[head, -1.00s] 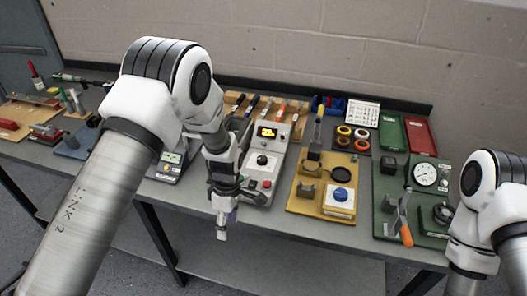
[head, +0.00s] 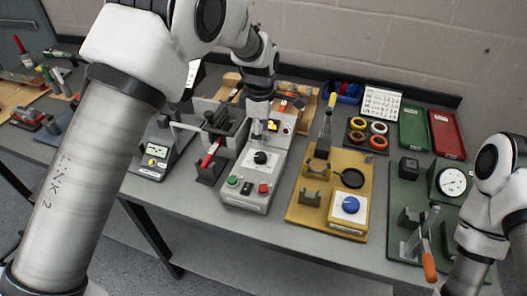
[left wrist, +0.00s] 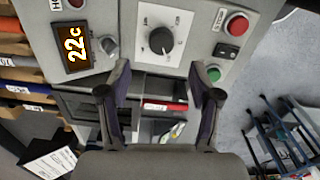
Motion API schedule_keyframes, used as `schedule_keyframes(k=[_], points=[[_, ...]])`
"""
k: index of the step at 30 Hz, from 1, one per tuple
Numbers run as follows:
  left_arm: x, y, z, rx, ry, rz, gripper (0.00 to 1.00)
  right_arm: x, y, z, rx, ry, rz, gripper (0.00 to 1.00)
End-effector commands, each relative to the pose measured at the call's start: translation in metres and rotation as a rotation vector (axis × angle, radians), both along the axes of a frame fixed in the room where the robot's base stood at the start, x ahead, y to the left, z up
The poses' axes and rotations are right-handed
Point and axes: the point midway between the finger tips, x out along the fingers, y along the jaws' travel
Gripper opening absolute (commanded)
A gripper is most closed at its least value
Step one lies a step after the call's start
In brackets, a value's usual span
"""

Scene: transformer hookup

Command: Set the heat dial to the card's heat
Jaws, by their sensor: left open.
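A grey control box (head: 246,188) stands on the bench with a black round dial (head: 260,158) on a white scale plate. In the left wrist view the dial (left wrist: 160,40) has a pale pointer mark; the scale print is too small to read. The lit display (left wrist: 77,46) reads 22c. My left gripper (head: 258,136) hangs over the box, just behind the dial. In the left wrist view its open, empty fingers (left wrist: 161,88) are apart from the dial. A white printed card (head: 382,103) stands at the back; its text is unreadable. My right gripper is out of view.
A green button (head: 232,181) and a red button (head: 264,188) sit on the box front. A crimping stand with a red handle (head: 211,155) is close on the left. A yellow board (head: 300,215) with a blue knob (head: 351,204) lies to the right.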

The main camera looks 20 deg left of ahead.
Motion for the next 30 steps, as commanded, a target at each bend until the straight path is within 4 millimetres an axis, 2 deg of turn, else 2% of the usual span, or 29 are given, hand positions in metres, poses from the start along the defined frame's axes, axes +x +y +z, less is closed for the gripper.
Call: schedule_keyframes(k=[12,20,21,26,30], points=[[-0.001,0.0,-0.066,0.0,0.003,0.0,0.64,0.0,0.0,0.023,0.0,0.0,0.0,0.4],[-0.001,0.0,-0.073,0.0,0.001,0.0,0.64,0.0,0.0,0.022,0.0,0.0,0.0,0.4],[-0.001,0.0,-0.073,0.0,0.001,0.0,0.6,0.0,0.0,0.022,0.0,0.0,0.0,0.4],[-0.001,0.0,-0.073,0.0,0.001,0.0,0.04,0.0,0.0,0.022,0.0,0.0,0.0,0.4],[-0.001,0.0,-0.074,0.0,0.002,-0.001,0.03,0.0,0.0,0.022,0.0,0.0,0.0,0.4]])
